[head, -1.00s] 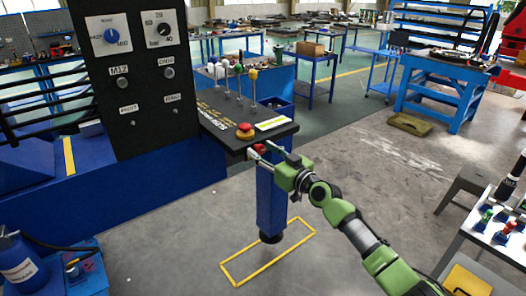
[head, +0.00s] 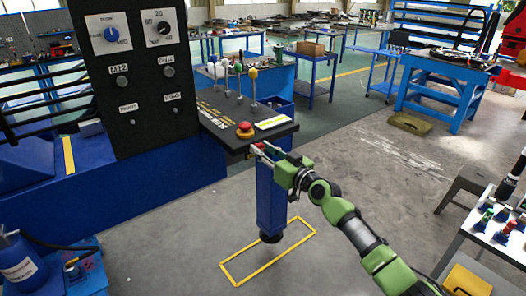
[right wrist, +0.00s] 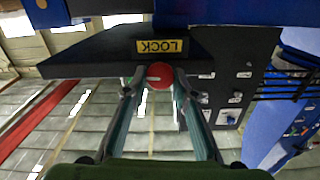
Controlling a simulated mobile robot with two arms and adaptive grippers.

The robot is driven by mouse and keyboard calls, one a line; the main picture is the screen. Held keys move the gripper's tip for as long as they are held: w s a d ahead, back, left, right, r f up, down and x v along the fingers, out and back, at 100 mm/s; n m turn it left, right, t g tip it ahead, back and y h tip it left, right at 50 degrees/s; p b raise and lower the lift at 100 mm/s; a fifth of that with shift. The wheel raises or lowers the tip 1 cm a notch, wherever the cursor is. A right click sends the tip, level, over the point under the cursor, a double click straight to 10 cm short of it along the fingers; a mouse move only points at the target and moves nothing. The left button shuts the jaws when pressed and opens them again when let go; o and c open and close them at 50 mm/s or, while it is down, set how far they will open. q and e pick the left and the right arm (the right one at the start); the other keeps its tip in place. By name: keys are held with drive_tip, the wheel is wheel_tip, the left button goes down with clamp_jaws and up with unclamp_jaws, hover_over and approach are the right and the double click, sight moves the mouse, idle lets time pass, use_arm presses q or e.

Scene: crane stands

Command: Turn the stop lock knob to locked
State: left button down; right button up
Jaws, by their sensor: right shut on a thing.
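The stop lock knob is a small red round knob (head: 256,148) on the front edge of the black control console (head: 213,128). In the right wrist view the red knob (right wrist: 159,74) sits just below a yellow LOCK label (right wrist: 163,46). My right gripper (head: 259,148) reaches it from the front. Its two fingertips (right wrist: 159,82) are shut on the knob, one on each side. The knob's turn position cannot be read clearly. My left gripper is not in view.
A red mushroom button (head: 245,130) sits on the console top above the knob, with several ball-topped levers (head: 238,69) behind. A black panel (head: 125,60) with dials stands at the left. A yellow floor outline (head: 267,251) lies below, with open floor to the right.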

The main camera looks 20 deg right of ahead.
drive_tip(key=m+b, duration=0.1)
drive_tip(key=m, duration=0.8)
drive_tip(key=shift+d+f+m, duration=0.1)
drive_tip(key=shift+m, duration=0.2)
drive_tip(key=m, duration=0.3)
drive_tip(key=shift+w+m+p, duration=0.1)
drive_tip(key=shift+m+p, duration=0.2)
drive_tip(key=shift+p, duration=0.05)
drive_tip(key=shift+m+p, duration=0.4)
drive_tip(key=shift+m, duration=1.3)
drive_tip(key=shift+f, duration=0.1)
drive_tip(key=o, duration=1.1)
drive_tip(key=shift+d, duration=0.1)
